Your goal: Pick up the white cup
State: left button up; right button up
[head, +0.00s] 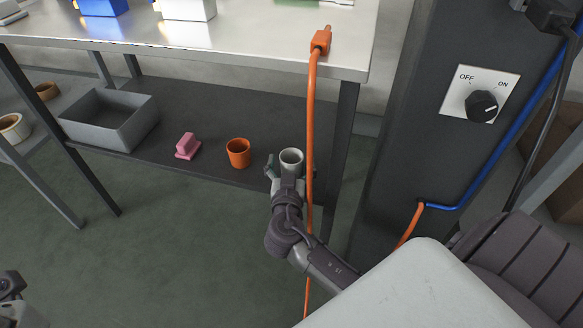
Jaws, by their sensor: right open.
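The white cup (291,156) stands upright on the dark lower shelf (215,170) of the table, near its right end. My right gripper (287,168) is open at the cup, with one finger by the cup's left side. The gripper covers the cup's lower part, and I cannot tell whether the fingers touch it. Only a part of my left arm shows in the bottom left corner; its fingertips are not seen.
An orange cup (238,153), a pink object (188,146) and a grey bin (108,118) stand left along the shelf. An orange cable (311,120) hangs from the tabletop (250,45) close to my right gripper. A dark cabinet with a switch (481,106) stands right.

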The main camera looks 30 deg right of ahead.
jog(key=shift+w+d, duration=0.25)
jog(key=shift+w, duration=0.05)
jog(key=shift+c, duration=0.3)
jog(key=c, duration=1.1)
jog(key=shift+r, duration=0.1)
